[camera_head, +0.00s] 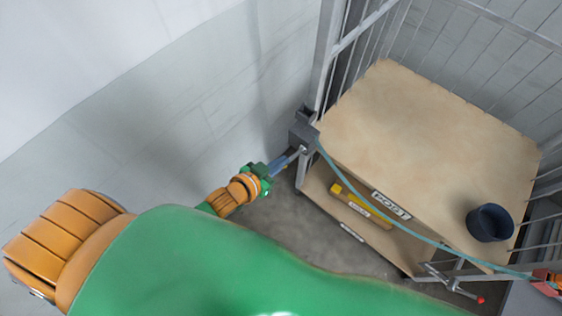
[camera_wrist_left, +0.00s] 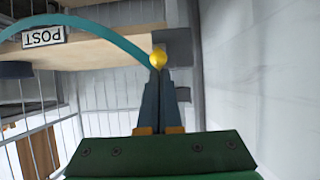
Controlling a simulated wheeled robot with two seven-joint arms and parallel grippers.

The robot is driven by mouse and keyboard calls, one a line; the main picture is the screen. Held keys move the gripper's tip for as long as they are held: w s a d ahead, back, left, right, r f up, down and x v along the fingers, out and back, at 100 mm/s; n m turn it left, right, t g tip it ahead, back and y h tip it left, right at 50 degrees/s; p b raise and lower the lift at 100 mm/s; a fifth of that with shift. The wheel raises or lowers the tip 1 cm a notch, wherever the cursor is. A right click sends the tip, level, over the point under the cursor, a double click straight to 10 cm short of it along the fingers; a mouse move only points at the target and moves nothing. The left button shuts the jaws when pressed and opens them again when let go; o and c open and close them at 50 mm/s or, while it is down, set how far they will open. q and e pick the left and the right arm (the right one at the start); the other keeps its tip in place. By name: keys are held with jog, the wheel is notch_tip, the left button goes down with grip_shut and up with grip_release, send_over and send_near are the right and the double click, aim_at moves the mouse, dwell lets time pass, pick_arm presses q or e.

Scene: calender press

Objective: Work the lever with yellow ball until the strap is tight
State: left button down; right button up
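The yellow ball (camera_wrist_left: 158,58) of the lever sits right at the tips of my left gripper in the left wrist view. My left gripper (camera_wrist_left: 158,72) has its two long fingers close together at the ball; the lever's shaft is hidden. In the head view my left gripper (camera_head: 298,153) reaches the grey ratchet housing (camera_head: 302,134) on the cart's corner post, and the ball cannot be made out. The teal strap (camera_head: 385,219) runs from that housing across the cart's front to the right, bowed in a curve. It also shows in the left wrist view (camera_wrist_left: 90,22).
The wire-sided cart has a wooden top shelf (camera_head: 420,130) with a dark blue pot (camera_head: 490,223). A yellow item (camera_head: 360,205) lies on the lower shelf. A red-tipped handle (camera_head: 480,300) stands out at lower right. A reddish part (camera_head: 546,281) shows at the right edge. Pale wall lies left.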

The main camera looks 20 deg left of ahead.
pick_arm(q)
notch_tip(320, 180, down, 8)
jog(key=s+t+h+b, duration=0.1)
jog(key=t+b, duration=0.4)
jog(key=b, duration=0.9)
jog(key=shift+s+a+t+h+b, duration=0.3)
jog(key=shift+h+b, duration=0.1)
jog(key=shift+h, duration=0.1)
notch_tip(320, 180, up, 4)
jog(key=p, duration=0.4)
jog(key=v, duration=0.9)
jog(key=shift+f+b, duration=0.3)
jog(key=shift+b, duration=0.1)
